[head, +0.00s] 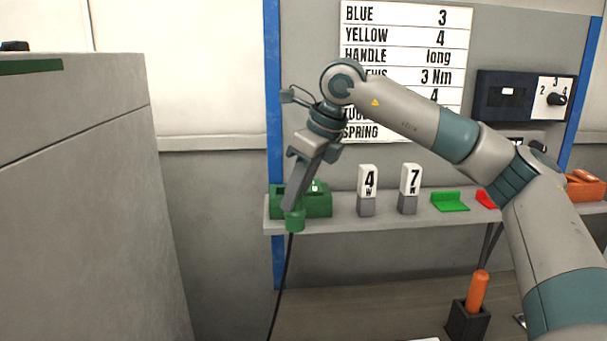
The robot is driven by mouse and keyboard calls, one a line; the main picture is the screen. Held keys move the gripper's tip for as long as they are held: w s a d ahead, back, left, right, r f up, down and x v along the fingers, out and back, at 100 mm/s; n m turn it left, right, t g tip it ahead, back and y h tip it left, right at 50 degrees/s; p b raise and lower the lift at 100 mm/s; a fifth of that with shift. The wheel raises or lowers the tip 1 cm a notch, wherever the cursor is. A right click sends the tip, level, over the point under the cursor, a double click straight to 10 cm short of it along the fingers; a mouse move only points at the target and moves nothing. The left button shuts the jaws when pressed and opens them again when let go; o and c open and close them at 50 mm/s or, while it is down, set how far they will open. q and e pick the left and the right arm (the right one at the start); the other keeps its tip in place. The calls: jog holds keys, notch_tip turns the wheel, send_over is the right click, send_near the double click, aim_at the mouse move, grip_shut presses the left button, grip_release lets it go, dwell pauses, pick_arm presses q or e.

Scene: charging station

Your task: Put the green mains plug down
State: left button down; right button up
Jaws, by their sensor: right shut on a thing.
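The green mains plug (294,219) hangs at the tip of my right gripper (293,206), which is shut on it. A dark cable (283,285) runs down from the plug. The plug is in front of the left end of the grey shelf (345,224), close to a green box (319,200) that stands there. I cannot tell whether the plug touches the shelf edge. My right arm comes in from the right. The left gripper does not show.
Blocks marked 4 (367,190) and 7 (410,188), a green holder (450,201) and a red holder (487,199) line the shelf. An orange handle (477,291) stands in a dark holder below. A grey cabinet (80,200) fills the left.

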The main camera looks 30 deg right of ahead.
aim_at(288, 220)
jog(key=a+f+n, duration=0.1)
jog(key=n, duration=0.1)
jog(key=s+a+f+n+g+y, duration=0.1)
jog(key=f+n, duration=0.1)
jog(key=s+a+f+n+g, duration=0.1)
jog(key=n, duration=0.1)
jog(key=shift+f+y, duration=0.2)
jog(key=shift+y, duration=0.1)
jog(key=s+a+f+n+g, duration=0.1)
jog(key=n, duration=0.1)
jog(key=s+a+f+n+g, duration=0.1)
jog(key=f+n, duration=0.1)
jog(key=n, duration=0.1)
jog(key=s+a+f+n+g, duration=0.1)
jog(key=n, duration=0.2)
jog(key=shift+a+f, duration=0.1)
jog(key=shift+f, duration=0.25)
jog(key=shift+c, duration=0.2)
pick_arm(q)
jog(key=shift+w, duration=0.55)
pick_arm(e)
jog(key=s+a+f+n+g+h, duration=0.1)
jog(key=s+f+n, duration=0.3)
jog(key=n, duration=0.4)
jog(key=s+a+f+n+g+h, duration=0.2)
jog(key=s+a+f+n+h, duration=0.1)
jog(key=n, duration=0.4)
jog(key=shift+s+a+f+n+g, duration=0.35)
jog(key=shift+s+a, duration=0.4)
jog(key=shift+s, duration=0.35)
